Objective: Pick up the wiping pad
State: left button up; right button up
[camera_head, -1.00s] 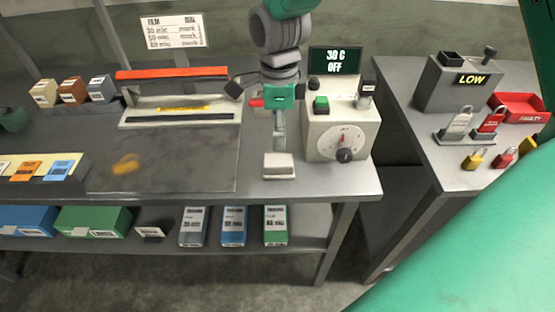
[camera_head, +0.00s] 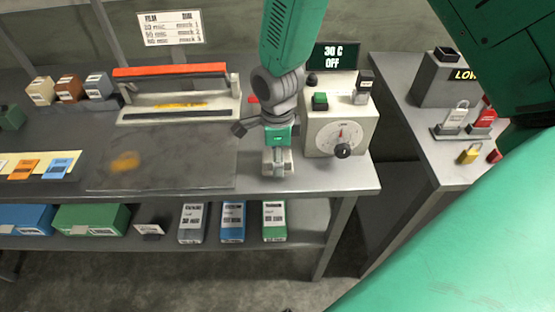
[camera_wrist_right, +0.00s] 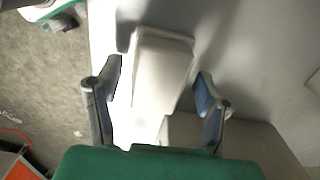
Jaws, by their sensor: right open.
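The wiping pad is a small pale block (camera_head: 288,166) lying on the bench near its front edge, left of the dial box. It also shows in the right wrist view, where the pale pad (camera_wrist_right: 160,70) lies between the fingers. My right gripper (camera_head: 277,167) points down over the pad and partly hides it. In the wrist view its two fingers (camera_wrist_right: 159,78) are apart, one on each side of the pad, with gaps visible. My left gripper is not in view.
The dial box (camera_head: 340,130) stands close on the right of my gripper. A sealer with an orange bar (camera_head: 170,71) is at the back left. A dark mat (camera_head: 165,165) lies left of the pad. The bench's front edge (camera_head: 300,192) is close.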

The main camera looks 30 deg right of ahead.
jog(key=shift+a, duration=0.2)
jog(key=c, duration=0.3)
jog(key=shift+a+r, duration=0.1)
jog(key=shift+a, duration=0.1)
jog(key=c, duration=0.9)
jog(key=shift+d, duration=0.4)
jog(key=shift+c, duration=0.2)
jog(key=shift+d+r, duration=0.1)
jog(key=shift+r, duration=0.15)
jog(key=r, duration=0.9)
jog(key=shift+a+r, duration=0.25)
jog(key=shift+a, duration=0.1)
jog(key=shift+o, duration=0.7)
jog(key=shift+d+f, duration=0.1)
jog(key=shift+d, duration=0.3)
